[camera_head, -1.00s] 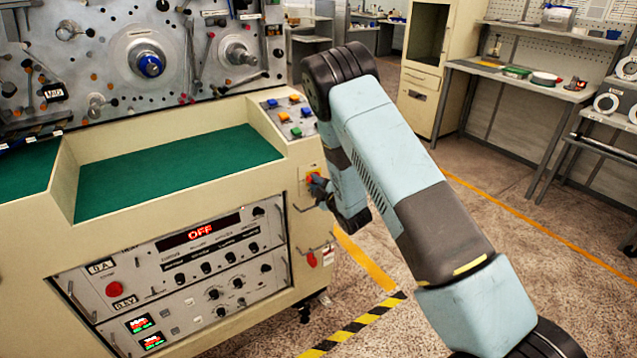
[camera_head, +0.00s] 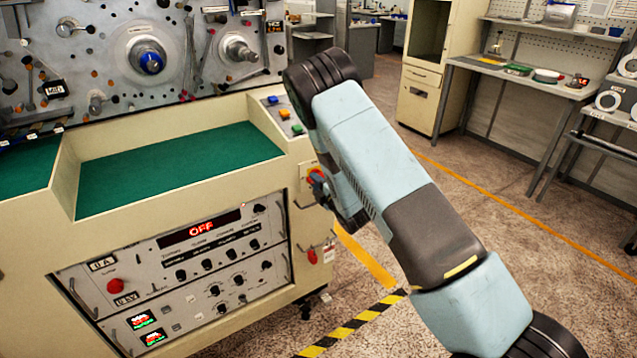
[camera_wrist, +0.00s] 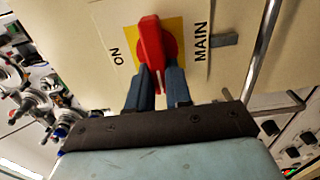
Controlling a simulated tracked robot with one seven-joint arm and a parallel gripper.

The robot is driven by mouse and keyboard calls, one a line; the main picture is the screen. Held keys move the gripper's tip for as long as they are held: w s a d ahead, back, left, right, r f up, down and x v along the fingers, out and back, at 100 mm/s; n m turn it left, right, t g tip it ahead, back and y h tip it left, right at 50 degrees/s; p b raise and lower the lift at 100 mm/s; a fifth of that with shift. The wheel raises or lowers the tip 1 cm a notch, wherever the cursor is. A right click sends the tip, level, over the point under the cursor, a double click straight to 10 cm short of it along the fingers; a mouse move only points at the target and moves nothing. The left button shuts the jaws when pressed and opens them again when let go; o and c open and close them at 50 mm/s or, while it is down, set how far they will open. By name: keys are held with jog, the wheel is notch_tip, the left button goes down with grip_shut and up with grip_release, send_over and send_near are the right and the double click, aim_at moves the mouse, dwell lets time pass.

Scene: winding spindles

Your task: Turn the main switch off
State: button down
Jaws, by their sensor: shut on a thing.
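The main switch is a red rotary knob (camera_wrist: 151,40) on a yellow plate (camera_wrist: 172,28), beside the printed words "ON" and "MAIN". In the wrist view its narrow handle points toward my gripper (camera_wrist: 159,78), whose two dark blue fingers are shut on it, one on each side. No "OFF" mark on the plate is visible. In the head view the switch plate (camera_head: 309,169) is on the right end of the cream machine's front, largely hidden by my gripper and arm.
The cream machine (camera_head: 130,212) has a panel whose red display (camera_head: 201,229) reads "OFF". A metal handle (camera_wrist: 262,50) stands out to the right of the switch in the wrist view. Open floor (camera_head: 480,250) lies at right.

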jog(key=shift+w+a, duration=0.1)
jog(key=shift+a, duration=0.05)
jog(key=c, duration=1)
grip_release()
jog(key=shift+c, duration=0.2)
jog(key=shift+f, duration=0.1)
jog(key=shift+s+d, duration=0.25)
jog(key=v, duration=1.3)
jog(key=shift+d, duration=0.1)
